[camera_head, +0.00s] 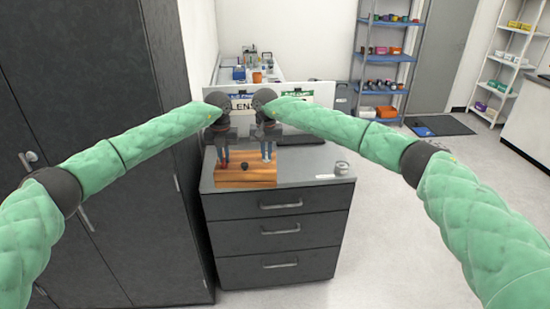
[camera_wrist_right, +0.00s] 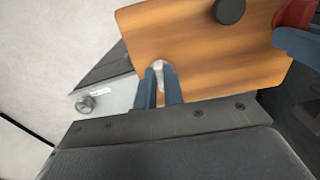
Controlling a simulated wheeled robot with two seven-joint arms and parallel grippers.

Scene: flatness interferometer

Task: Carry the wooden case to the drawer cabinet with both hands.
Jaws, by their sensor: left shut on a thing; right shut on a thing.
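The wooden case (camera_head: 246,181) is a flat brown box with a dark round knob on top. It lies level over the left end of the grey drawer cabinet's top (camera_head: 306,179); I cannot tell whether it rests there or hangs just above. My left gripper (camera_head: 222,166) is shut on the case's left side, and my right gripper (camera_head: 266,159) on its right side. In the right wrist view, the right gripper's blue fingers (camera_wrist_right: 159,92) close around a pale metal handle (camera_wrist_right: 158,66) at the edge of the case (camera_wrist_right: 200,55). The left gripper's fingertips (camera_wrist_right: 294,22) show at the right.
A small round metal object (camera_head: 342,168) and a white label (camera_head: 325,177) lie at the cabinet top's right. A tall dark cupboard (camera_head: 110,130) stands close on the left. A sign panel (camera_head: 300,97) rises behind. Open floor (camera_head: 400,220) lies to the right.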

